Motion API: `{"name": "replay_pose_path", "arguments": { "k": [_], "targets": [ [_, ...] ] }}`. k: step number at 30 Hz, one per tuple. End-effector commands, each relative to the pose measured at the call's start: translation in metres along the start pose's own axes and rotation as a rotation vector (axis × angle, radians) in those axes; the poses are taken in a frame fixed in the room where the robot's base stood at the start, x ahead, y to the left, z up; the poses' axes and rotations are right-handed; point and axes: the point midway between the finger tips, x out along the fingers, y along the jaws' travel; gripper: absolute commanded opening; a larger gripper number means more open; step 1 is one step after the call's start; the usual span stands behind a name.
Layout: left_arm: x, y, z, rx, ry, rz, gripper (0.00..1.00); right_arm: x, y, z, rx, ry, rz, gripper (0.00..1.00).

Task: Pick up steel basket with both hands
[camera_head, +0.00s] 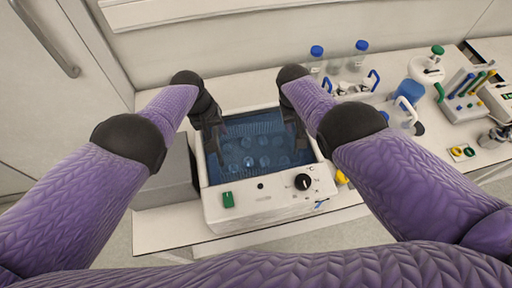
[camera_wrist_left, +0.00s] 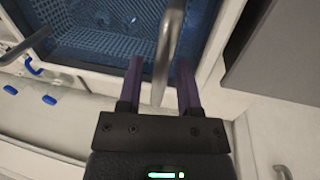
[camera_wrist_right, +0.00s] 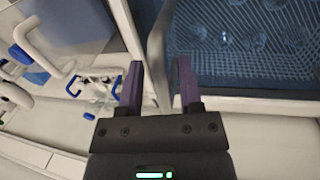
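The steel basket (camera_head: 256,128) sits in a white water bath (camera_head: 262,208), seen through blue water, with several round shapes in its bottom. Its mesh also shows in the left wrist view (camera_wrist_left: 95,30) and the right wrist view (camera_wrist_right: 245,60). My left gripper (camera_head: 214,142) is at the basket's left side; in its wrist view, a grey metal handle (camera_wrist_left: 168,45) passes between the spread fingers. My right gripper (camera_head: 300,138) is at the right side, with another metal handle (camera_wrist_right: 156,55) between its spread fingers. Gaps show beside both handles.
The bath's front panel has a green switch (camera_head: 228,200) and a black knob (camera_head: 303,182). To the right on the bench stand blue-capped bottles (camera_head: 361,47), a rack with blue handles (camera_head: 350,88) and a pipette stand (camera_head: 465,97). A wall rises behind.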

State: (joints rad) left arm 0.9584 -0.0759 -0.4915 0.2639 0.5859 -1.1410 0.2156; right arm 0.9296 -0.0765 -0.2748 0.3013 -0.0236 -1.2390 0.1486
Motion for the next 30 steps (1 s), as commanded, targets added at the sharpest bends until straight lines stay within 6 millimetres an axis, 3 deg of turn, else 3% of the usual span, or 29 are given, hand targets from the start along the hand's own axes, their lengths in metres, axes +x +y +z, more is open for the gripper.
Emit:
{"name": "replay_pose_path", "arguments": {
  "k": [1, 6, 30],
  "targets": [
    [0.0000, -0.0001, 0.0000, 0.000, 0.000, 0.000, 0.32, 0.0000, 0.0001, 0.0000, 0.000, 0.000, 0.000, 0.33],
    [0.0000, -0.0002, 0.0000, -0.001, 0.000, 0.000, 0.00, 0.0000, 0.0001, 0.0001, 0.000, 0.000, 0.000, 0.00],
    [-0.0001, -0.0006, 0.0000, -0.001, -0.001, -0.001, 0.00, 0.0000, 0.0006, 0.0001, 0.000, -0.001, 0.001, 0.00]
  ]
}}
